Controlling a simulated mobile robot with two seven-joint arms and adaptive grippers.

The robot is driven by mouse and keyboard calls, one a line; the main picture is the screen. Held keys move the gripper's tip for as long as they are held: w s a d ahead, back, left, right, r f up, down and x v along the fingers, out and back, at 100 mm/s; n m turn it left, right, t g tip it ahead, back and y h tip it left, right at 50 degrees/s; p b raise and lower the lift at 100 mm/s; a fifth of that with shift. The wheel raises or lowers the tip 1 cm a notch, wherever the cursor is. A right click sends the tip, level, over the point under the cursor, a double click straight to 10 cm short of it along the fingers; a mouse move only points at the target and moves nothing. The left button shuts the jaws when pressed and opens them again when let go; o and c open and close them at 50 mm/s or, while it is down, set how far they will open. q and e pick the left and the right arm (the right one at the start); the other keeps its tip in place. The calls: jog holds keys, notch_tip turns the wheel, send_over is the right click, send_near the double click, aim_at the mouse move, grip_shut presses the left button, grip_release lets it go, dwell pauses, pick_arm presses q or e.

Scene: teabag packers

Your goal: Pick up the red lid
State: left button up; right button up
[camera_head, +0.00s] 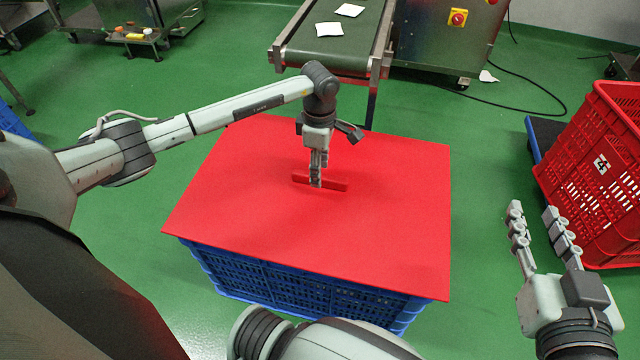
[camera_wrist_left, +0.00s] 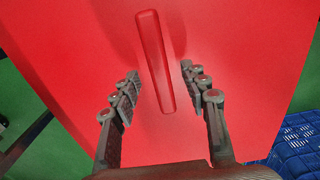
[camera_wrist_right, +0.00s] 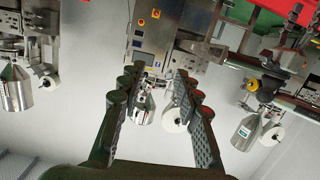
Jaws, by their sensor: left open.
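The red lid (camera_head: 390,220) is a flat sheet lying on top of a blue crate (camera_head: 300,290). A raised red bar handle (camera_head: 335,185) stands near its middle. My left gripper (camera_head: 317,184) points down at the handle. In the left wrist view, its open fingers (camera_wrist_left: 157,95) are on either side of the handle (camera_wrist_left: 156,65), with gaps on both sides. The lid (camera_wrist_left: 230,40) fills most of that view. My right gripper (camera_head: 538,212) is open and empty, raised at the right, away from the lid. Its spread fingers also show in the right wrist view (camera_wrist_right: 157,90).
A red crate (camera_head: 600,170) stands at the right, beside a blue object (camera_head: 545,135). A conveyor (camera_head: 335,45) with white packets stands behind the lid. Green floor is clear between the lid and the red crate. A black cable lies at the back right.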

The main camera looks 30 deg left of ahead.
pick_arm(q)
notch_tip(320, 180, down, 2)
jog(key=shift+f, duration=0.2)
grip_shut()
jog(key=shift+w+r, duration=0.1)
dwell(0.3)
